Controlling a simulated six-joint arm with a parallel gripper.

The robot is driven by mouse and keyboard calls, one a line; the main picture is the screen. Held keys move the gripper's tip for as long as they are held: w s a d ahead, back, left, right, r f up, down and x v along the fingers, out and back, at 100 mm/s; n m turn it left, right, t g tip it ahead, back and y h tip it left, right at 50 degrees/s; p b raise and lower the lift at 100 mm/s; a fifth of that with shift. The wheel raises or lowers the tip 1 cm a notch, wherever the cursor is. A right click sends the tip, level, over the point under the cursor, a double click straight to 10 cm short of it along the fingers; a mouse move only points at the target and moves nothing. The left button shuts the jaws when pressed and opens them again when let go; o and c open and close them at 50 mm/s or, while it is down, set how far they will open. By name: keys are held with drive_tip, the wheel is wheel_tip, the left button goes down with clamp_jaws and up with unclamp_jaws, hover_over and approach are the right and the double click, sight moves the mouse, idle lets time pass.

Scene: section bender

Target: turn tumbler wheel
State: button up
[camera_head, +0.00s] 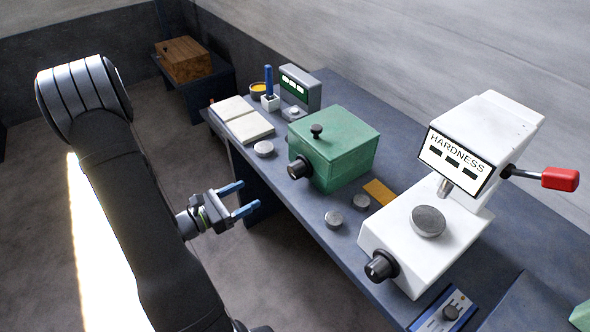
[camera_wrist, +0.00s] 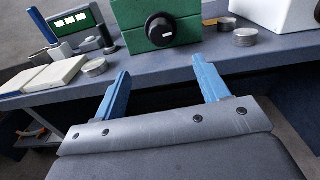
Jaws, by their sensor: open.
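A green box (camera_head: 335,140) on the bench has a black knob (camera_head: 300,168) on its front and a smaller dark knob (camera_head: 317,130) on top. Its front knob, with a white mark, also shows in the wrist view (camera_wrist: 160,30). I cannot tell for sure which part is the tumbler wheel; nothing is labelled so. My gripper (camera_head: 247,199) is open and empty, in front of the bench's near edge and apart from the box. In the wrist view its blue fingers (camera_wrist: 161,72) point toward the bench, below the front knob and not touching it.
A white hardness tester (camera_head: 400,235) with a black knob (camera_head: 380,268) and red-handled lever (camera_head: 558,179) stands right of the box. Metal discs (camera_head: 333,219) lie in front. Pale pads (camera_head: 249,126) and a grey display unit (camera_head: 300,86) are left. A wooden box (camera_head: 184,59) stands behind.

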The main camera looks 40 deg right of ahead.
sight(291, 172)
drive_tip(key=d, duration=1.7)
drive_tip(key=shift+d, duration=0.15)
drive_tip(key=c, duration=1)
drive_tip(key=m, duration=0.4)
drive_tip(key=shift+s+m, duration=0.1)
drive_tip(key=shift+m, duration=0.2)
drive_tip(key=o, duration=1)
